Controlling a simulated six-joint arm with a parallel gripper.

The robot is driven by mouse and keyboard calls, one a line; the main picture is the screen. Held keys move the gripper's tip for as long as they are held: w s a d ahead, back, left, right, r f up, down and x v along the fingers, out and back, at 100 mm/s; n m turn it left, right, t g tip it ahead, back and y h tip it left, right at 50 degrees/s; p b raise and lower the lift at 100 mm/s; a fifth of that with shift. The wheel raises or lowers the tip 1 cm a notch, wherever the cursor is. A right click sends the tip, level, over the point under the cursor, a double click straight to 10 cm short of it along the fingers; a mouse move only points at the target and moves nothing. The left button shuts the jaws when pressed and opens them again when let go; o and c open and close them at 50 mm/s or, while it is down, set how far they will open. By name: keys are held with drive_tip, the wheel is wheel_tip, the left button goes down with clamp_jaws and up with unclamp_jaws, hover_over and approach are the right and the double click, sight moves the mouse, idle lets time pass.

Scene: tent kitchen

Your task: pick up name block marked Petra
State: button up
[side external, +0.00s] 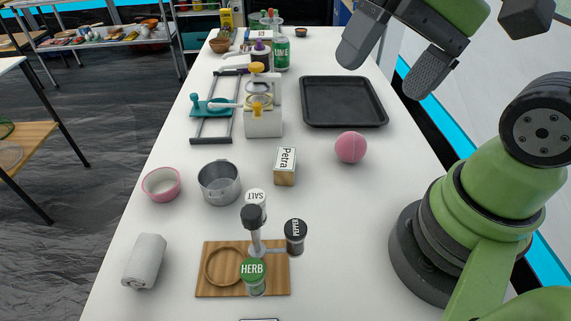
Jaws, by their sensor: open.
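The name block marked Petra (285,167) stands near the middle of the white table. It is a small wooden block with a white face, and its black lettering reads along its height. My gripper (387,69) is open and empty, high at the upper right of the picture. It is well apart from the block, above and to the right of it. Nothing covers the block.
A pink ball (351,147) lies right of the block, and a grey metal pot (219,182) stands left of it. Behind are a black tray (343,101) and a white device (263,121). Shakers stand on a wooden board (213,284) in front. Table around the block is bare.

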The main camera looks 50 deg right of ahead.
wheel_tip(320, 180, down, 4)
drive_tip(key=w+a+m+g+y, duration=0.1)
drive_tip(key=w+m+g+y, duration=0.15)
drive_tip(key=m+y, duration=0.2)
drive_tip(key=m+t, duration=1)
drive_tip(key=m, duration=0.8)
approach(287, 158)
drive_tip(key=shift+s+a+r+h, duration=0.1)
drive_tip(key=shift+a+h, duration=0.25)
drive_tip(key=shift+h, duration=0.1)
drive_tip(key=shift+a+f, duration=0.15)
drive_tip(key=shift+f, duration=0.05)
drive_tip(key=shift+t, duration=0.25)
drive_tip(key=x, duration=1.1)
drive_tip(key=shift+w+a+f, duration=0.1)
drive_tip(key=shift+w+f, duration=0.05)
drive_tip(key=shift+w, duration=0.2)
drive_tip(key=c, duration=0.9)
drive_tip(key=shift+c, duration=0.2)
